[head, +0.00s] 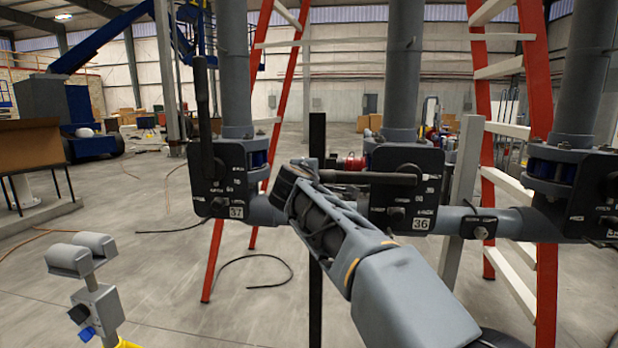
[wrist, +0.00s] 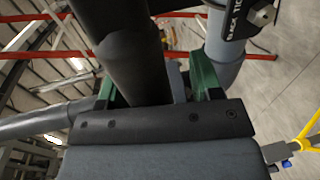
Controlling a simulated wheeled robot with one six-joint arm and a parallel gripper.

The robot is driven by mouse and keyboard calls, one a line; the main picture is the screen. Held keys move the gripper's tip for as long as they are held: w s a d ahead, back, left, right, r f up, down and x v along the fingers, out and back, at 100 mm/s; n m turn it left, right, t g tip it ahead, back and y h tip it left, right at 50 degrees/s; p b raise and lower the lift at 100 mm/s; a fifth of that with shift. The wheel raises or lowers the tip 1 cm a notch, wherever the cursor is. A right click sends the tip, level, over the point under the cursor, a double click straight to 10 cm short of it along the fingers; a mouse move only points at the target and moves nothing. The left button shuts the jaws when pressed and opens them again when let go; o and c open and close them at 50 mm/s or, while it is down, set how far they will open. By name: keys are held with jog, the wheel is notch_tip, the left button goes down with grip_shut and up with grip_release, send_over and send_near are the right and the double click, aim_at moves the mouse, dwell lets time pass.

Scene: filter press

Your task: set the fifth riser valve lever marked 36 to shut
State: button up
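The valve marked 36 (head: 421,224) has a dark plate (head: 392,205) with small white markings, too small to read. My gripper (wrist: 155,88) shows two green fingers set apart in the wrist view. A thick dark bar, apparently the lever's grip (wrist: 125,55), runs between them, with a gap towards the right finger. Contact cannot be told.
Valve 37 (head: 236,212) stands to the left, its lever (head: 201,90) upright. Another valve (head: 598,195) is at the right edge. A grey horizontal pipe (head: 500,222) joins the valves. Red-sided ladders (head: 283,100) stand behind. A grey stand (head: 98,300) is at lower left.

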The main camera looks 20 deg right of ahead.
jog(key=shift+s+a+r, duration=0.1)
jog(key=shift+s+r, duration=0.05)
jog(key=shift+s+a, duration=0.15)
jog(key=shift+s, duration=0.1)
jog(key=v, duration=1.3)
jog(key=shift+r, duration=0.1)
jog(key=s+d+f+m+g+y+p, duration=0.1)
jog(key=s+f+m+g+y+p, duration=0.2)
jog(key=s+f+m+g+p, duration=0.2)
jog(key=s+d+f+m+g+y+p, duration=0.2)
jog(key=s+m+p, duration=0.6)
jog(key=p, duration=1)
jog(key=shift+s+f+g+y+p, duration=0.3)
jog(key=shift+s+f+g+y, duration=0.8)
jog(key=shift+s+f+g, duration=0.6)
jog(key=shift+w+d+g, duration=0.1)
jog(key=shift+w+g, duration=0.15)
jog(key=shift+g, duration=0.05)
